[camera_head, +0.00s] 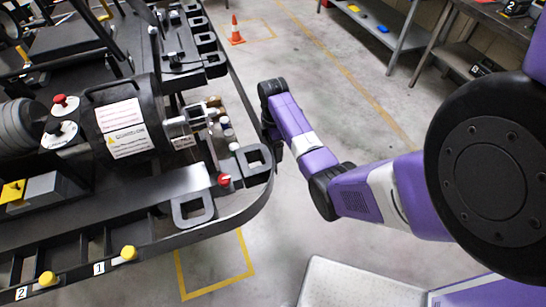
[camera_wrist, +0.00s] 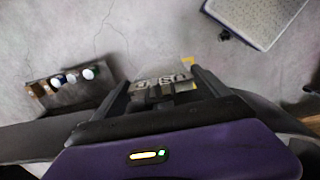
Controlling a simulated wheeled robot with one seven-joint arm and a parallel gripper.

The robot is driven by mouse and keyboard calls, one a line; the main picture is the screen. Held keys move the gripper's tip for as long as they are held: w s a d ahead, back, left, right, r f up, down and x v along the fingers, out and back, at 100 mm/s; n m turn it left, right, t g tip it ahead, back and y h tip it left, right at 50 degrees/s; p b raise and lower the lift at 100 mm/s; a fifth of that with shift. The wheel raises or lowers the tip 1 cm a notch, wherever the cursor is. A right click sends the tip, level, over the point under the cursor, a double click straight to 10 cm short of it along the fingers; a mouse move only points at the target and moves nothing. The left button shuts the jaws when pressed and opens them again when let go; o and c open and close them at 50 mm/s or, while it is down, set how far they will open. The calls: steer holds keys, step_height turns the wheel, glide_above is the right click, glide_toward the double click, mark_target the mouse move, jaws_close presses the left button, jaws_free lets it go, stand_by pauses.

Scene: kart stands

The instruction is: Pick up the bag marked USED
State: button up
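My gripper (camera_wrist: 160,78) shows in the wrist view with its two dark fingers well apart. Between and just beyond the fingertips is a greyish item with large dark lettering, partly readable as USED (camera_wrist: 162,82); it looks like the marked bag. Dark parts below the lettering lie between the fingers, and I cannot tell whether the fingers touch them. In the head view my purple arm reaches to the kart's right side, and its end is hidden behind the kart frame. I see no bag in that view.
The black kart frame (camera_head: 262,186) curves close beside my arm. The wrist view shows a dark rack with several round caps (camera_wrist: 88,74) at left. An orange cone (camera_head: 236,32) stands at the back. A shelf (camera_head: 372,20) is at upper right. The floor between is clear.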

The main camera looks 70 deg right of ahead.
steer(key=c, duration=0.8)
steer(key=shift+r, duration=0.1)
steer(key=shift+c, duration=0.2)
